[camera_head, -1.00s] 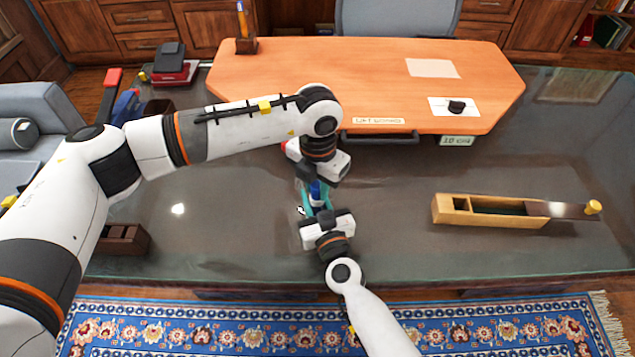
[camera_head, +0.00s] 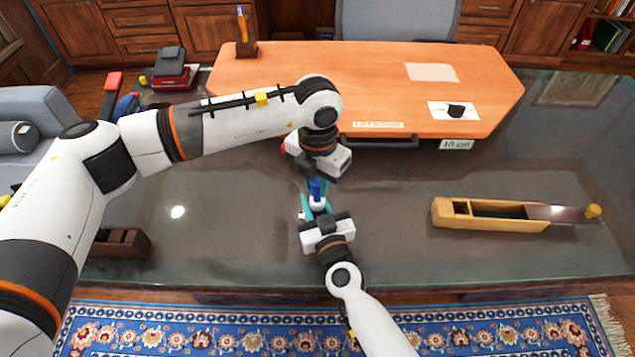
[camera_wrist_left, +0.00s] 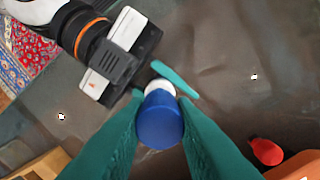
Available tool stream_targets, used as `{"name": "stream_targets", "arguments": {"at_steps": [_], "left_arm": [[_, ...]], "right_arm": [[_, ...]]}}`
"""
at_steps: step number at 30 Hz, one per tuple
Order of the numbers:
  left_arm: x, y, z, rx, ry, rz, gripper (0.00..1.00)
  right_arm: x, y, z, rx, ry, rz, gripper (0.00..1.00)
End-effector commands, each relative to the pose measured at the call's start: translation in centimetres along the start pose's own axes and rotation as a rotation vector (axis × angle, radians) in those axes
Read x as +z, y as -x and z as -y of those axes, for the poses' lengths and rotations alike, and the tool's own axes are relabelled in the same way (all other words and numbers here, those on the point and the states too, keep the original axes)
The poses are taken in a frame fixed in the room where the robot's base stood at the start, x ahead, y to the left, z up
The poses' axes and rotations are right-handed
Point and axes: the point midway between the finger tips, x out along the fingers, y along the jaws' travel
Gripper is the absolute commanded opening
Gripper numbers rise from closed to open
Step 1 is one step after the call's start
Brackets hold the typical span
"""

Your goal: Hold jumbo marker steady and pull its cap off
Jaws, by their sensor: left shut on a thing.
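The jumbo marker stands upright above the desk, with a blue cap (camera_head: 316,187) on top and a white part (camera_head: 317,203) below. In the left wrist view the blue cap (camera_wrist_left: 159,122) sits between the teal fingers of my left gripper (camera_wrist_left: 160,130), with the white part (camera_wrist_left: 160,86) behind it. My left gripper (camera_head: 321,182) comes from above and is shut on the cap. My right gripper (camera_head: 314,208) comes from the front, its teal fingers around the marker's lower part. I cannot tell whether a gap has opened between cap and body.
A dark brown tray (camera_head: 122,242) is at the left. The desk between is clear.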

Motion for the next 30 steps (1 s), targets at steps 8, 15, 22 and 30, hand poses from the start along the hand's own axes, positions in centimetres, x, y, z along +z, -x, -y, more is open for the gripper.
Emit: {"name": "stream_targets", "arguments": {"at_steps": [8,15,22,30], "left_arm": [[0.0,0.8,0.0,0.001,0.000,-0.001,0.02],[0.0,1.4,0.0,0.001,-0.001,0.000,0.02],[0.0,2.2,0.0,-0.001,-0.001,-0.001,0.02],[0.0,2.4,0.0,0.000,-0.001,0.000,0.02]], "right_arm": [[0.0,0.0,0.0,0.000,0.000,-0.001,0.06],[0.0,0.0,0.0,0.000,0.000,-0.001,0.06],[0.0,0.0,0.0,0.000,0.000,-0.001,0.06],[0.0,0.0,0.0,0.000,0.000,-0.001,0.30]]}}
